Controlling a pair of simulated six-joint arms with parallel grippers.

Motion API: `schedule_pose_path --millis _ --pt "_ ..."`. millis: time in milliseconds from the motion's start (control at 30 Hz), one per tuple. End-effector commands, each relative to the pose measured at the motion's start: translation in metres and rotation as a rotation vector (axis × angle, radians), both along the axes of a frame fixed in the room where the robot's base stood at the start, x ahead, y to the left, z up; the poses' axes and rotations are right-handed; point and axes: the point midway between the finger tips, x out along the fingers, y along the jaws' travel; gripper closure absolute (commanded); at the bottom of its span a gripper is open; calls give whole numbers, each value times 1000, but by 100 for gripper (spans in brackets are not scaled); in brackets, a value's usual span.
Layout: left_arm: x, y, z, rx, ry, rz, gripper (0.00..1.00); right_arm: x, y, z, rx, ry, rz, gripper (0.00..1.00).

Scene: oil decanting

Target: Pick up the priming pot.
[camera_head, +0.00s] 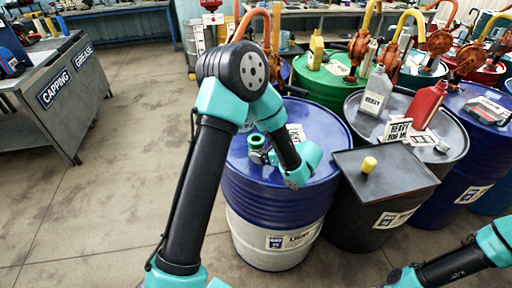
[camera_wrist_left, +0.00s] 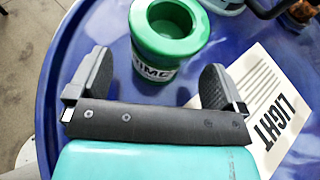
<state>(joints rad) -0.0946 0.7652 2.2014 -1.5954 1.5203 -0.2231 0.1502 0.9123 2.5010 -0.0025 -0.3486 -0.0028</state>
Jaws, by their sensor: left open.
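In the head view my left arm partly hides this gripper. My right arm shows only at the lower right, and its gripper (camera_head: 392,278) is too cut off to read.
A LIGHT card (camera_wrist_left: 270,105) lies on the drum top right of the pot. Other drums with bottles stand behind. A grey cart (camera_head: 62,95) is at far left.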

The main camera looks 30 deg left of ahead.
Motion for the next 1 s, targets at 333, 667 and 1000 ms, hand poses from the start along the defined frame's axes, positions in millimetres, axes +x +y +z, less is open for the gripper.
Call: schedule_pose_path --millis 333,667,1000 --pt "4 24 -10 -1 0 -1 3 0 0 0 0 0 0 32" --pt "4 24 -9 0 -1 0 3 0 0 0 0 0 0 32" --pt "4 24 -9 0 -1 0 30 0 0 0 0 0 0 32"
